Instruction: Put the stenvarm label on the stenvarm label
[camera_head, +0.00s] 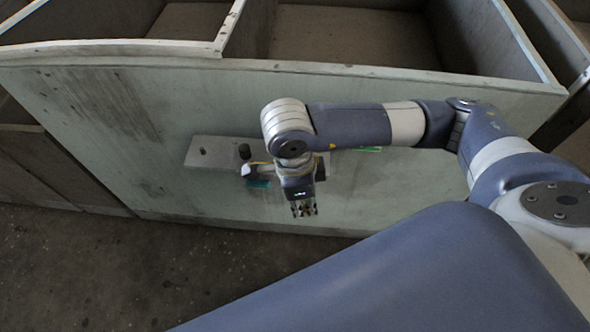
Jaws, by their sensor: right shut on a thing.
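My right gripper (303,209) hangs in front of the pale green housing wall (420,190), fingers pointing down. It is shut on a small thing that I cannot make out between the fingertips. A grey plate (211,152) is on the wall behind it, partly hidden by my right wrist. A small teal piece (259,184) shows just left of the gripper, and a bright green piece (370,149) shows below my forearm. I cannot read any lettering, so I cannot tell which piece is a stenvarm label. My left gripper is not in view.
A dark knob (244,151) stands at the plate, left of my wrist. Above the wall, the housing opens into deep compartments with raised rims (120,48). The dark floor (110,265) in front is clear at the lower left.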

